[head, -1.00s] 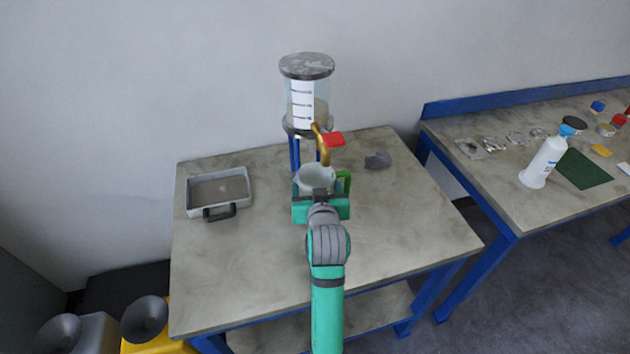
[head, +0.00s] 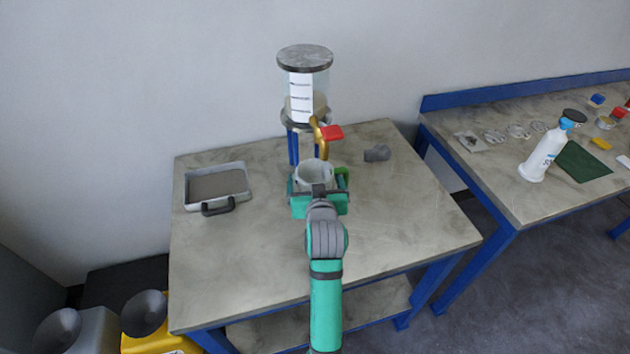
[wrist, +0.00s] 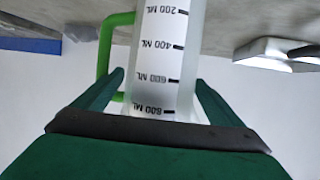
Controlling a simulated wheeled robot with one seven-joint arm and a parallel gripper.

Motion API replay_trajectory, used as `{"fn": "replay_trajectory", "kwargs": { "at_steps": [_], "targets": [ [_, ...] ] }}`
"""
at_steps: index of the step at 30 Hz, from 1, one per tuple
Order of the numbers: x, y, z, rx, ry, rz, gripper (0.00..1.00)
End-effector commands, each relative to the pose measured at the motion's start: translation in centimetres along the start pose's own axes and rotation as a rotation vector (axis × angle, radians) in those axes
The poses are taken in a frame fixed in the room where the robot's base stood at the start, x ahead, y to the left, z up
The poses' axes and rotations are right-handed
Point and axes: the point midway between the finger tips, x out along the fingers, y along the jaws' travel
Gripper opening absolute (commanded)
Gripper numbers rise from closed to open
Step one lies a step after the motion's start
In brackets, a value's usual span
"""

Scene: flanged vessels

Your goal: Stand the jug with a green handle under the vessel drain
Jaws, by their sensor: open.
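The clear jug (head: 314,172) with a green handle (head: 342,177) is upright just below the brass drain tap (head: 322,147) of the vessel (head: 303,95). The tap's spout end overlaps the jug's far rim in the head view. The tap has a red lever (head: 331,133). My gripper (head: 318,193) is at the jug's near side. In the wrist view my gripper (wrist: 158,85) is open, its two fingers on either side of the jug's graduated wall (wrist: 165,50), with the green handle (wrist: 103,55) beside one finger. The jug's base is hidden in the head view.
A grey tray (head: 218,167) with a black handle lies at the table's left. A small grey object (head: 377,153) lies right of the vessel. The front of the table (head: 400,220) is clear. A second bench at right holds a white bottle (head: 545,155) and small items.

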Motion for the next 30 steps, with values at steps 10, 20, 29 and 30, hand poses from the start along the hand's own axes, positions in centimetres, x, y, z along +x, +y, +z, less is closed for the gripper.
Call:
{"fn": "replay_trajectory", "kwargs": {
  "at_steps": [10, 20, 29, 30],
  "targets": [
    [-5.2, 0.0, -0.1, 0.001, 0.003, 0.001, 0.91],
    [-10.8, 0.1, -0.2, 0.001, 0.002, 0.002, 0.91],
    [-12.1, 0.0, -0.1, 0.0, 0.001, 0.001, 0.91],
    [-12.1, 0.0, -0.1, 0.0, 0.001, 0.001, 0.91]
  ]
}}
